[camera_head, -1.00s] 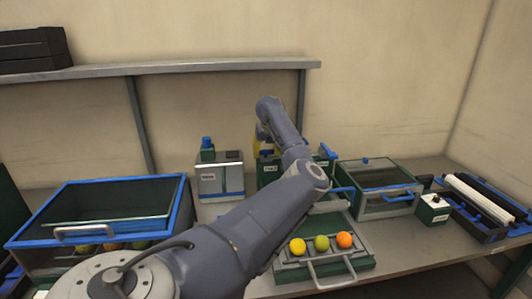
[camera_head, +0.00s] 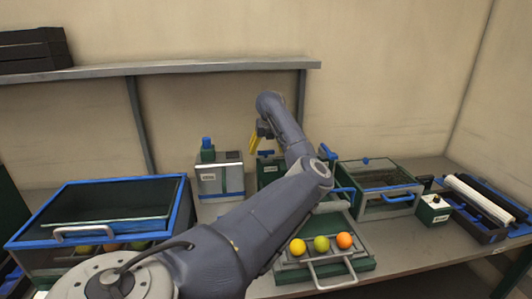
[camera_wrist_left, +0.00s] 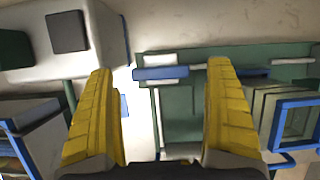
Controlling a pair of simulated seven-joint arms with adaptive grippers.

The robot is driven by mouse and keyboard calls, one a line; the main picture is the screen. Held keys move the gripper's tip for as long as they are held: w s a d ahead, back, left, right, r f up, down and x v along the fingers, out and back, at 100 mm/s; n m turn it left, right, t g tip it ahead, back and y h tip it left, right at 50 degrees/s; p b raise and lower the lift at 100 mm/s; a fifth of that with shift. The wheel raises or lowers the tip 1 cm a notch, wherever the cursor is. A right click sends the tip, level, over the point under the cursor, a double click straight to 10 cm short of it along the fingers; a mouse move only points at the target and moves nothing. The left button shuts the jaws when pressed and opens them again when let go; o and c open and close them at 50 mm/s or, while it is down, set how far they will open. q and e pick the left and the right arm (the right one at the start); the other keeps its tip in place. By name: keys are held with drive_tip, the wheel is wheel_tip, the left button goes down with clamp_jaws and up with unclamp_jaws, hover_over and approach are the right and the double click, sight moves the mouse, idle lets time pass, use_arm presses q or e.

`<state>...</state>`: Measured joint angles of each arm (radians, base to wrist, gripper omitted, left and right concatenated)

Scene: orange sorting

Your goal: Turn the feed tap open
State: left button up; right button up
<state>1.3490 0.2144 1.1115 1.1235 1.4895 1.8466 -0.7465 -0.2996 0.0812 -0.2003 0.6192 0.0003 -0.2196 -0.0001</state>
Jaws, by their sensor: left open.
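A green unit (camera_head: 268,172) stands at the back of the bench, partly hidden by my left arm. A blue bar handle (camera_head: 265,153) on its top looks like the feed tap. In the left wrist view the blue bar (camera_wrist_left: 160,73) lies crosswise over the green body, between the lines of the fingers and beyond their tips. My left gripper (camera_head: 253,144) is open and empty, its yellow fingers above and slightly left of the bar. The fingers also show wide apart in the left wrist view (camera_wrist_left: 163,75). Contact with the bar cannot be seen. My right gripper is out of view.
A white box with a blue knob (camera_head: 207,180) stands close left of the green unit. A glass-sided box (camera_head: 376,205) is to the right. A tray (camera_head: 318,276) with three fruits is in front. A blue-framed bin (camera_head: 60,242) is at left; a shelf (camera_head: 200,67) runs above.

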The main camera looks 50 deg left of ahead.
use_arm(q)
drive_tip(key=v, duration=0.9)
drive_tip(key=shift+r, duration=0.35)
drive_tip(key=shift+s, duration=0.1)
